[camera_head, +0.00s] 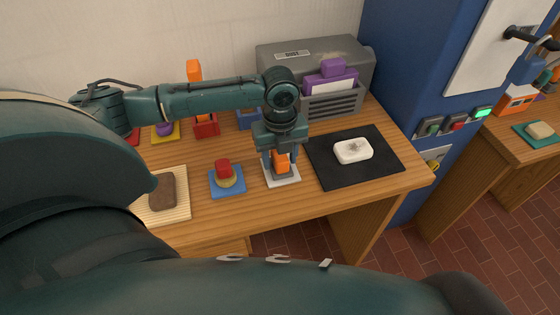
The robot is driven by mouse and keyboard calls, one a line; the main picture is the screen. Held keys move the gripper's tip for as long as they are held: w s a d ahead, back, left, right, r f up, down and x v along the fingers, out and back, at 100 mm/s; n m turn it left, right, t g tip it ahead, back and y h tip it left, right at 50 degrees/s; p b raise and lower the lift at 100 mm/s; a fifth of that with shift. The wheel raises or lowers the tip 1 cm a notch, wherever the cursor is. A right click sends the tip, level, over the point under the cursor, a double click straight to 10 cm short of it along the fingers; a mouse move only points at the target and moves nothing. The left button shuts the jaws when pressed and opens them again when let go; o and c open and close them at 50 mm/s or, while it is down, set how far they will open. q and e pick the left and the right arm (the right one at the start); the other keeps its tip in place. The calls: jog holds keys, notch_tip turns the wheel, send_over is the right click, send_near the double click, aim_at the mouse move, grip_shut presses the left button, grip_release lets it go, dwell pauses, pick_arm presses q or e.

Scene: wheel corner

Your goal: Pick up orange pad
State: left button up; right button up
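An orange pad (281,163) stands upright on a white square base (284,181) near the middle of the wooden table. My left gripper (281,167) points down over it, with one finger on each side of the orange pad. Its fingers hide part of the pad, and I cannot tell whether they touch it. The pad's lower end appears at or just above the white base. My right gripper is not in view.
Left of the white base, a blue square (227,188) bears a red and yellow piece. A black mat (382,174) with a white block (353,150) lies right. A grey machine (315,57) stands behind. A brown pad (162,190) lies on a slatted board at left.

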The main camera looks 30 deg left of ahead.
pick_arm(q)
jog(key=c, duration=0.9)
jog(key=shift+r, duration=0.15)
notch_tip(320, 180, up, 10)
jog(key=shift+f+p, duration=0.1)
jog(key=shift+p, duration=0.25)
jog(key=o, duration=0.5)
grip_shut()
